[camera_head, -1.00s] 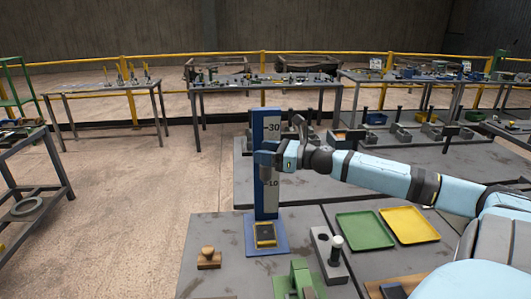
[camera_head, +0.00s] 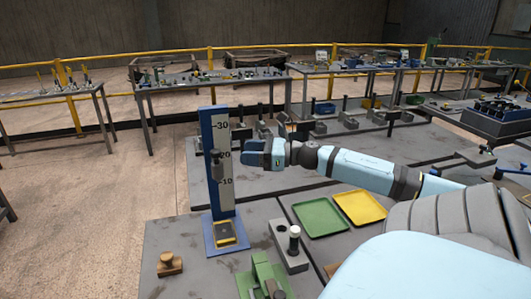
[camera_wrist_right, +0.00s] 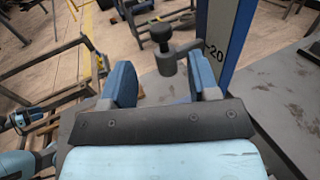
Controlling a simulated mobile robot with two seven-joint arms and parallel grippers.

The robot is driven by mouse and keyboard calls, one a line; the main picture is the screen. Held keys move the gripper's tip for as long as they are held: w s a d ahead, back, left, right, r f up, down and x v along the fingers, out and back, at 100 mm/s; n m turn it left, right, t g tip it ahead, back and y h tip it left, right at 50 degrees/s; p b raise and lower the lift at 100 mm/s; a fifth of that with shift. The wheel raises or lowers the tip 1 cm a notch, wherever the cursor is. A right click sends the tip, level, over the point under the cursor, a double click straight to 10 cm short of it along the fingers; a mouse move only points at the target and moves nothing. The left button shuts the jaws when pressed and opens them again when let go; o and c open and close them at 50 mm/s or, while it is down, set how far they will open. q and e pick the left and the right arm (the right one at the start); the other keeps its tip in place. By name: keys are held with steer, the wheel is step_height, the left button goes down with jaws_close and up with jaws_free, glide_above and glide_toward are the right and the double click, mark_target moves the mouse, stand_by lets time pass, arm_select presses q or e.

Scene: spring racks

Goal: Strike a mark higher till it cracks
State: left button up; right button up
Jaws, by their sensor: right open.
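A tall blue post (camera_head: 206,165) with a white scale marked 10, 20 and 30 stands upright on a blue base. A dark weight with a knob (camera_head: 216,166) sits on the post a little below the 20 mark. It also shows in the right wrist view (camera_wrist_right: 166,62), just beyond the fingertips. A yellow-edged block with a dark top (camera_head: 225,233) lies on the base under the weight. My right gripper (camera_head: 252,152) is just right of the scale, near the 20 mark. In the right wrist view its blue fingers (camera_wrist_right: 163,80) are apart with nothing between them.
A green tray (camera_head: 320,218) and a yellow tray (camera_head: 360,207) lie right of the post. A grey block with a peg (camera_head: 291,250), a green fixture (camera_head: 264,275) and a wooden stamp (camera_head: 169,264) stand in front. Loaded tables line the back.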

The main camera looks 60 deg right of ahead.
steer(key=v, duration=0.4)
stand_by(0.3)
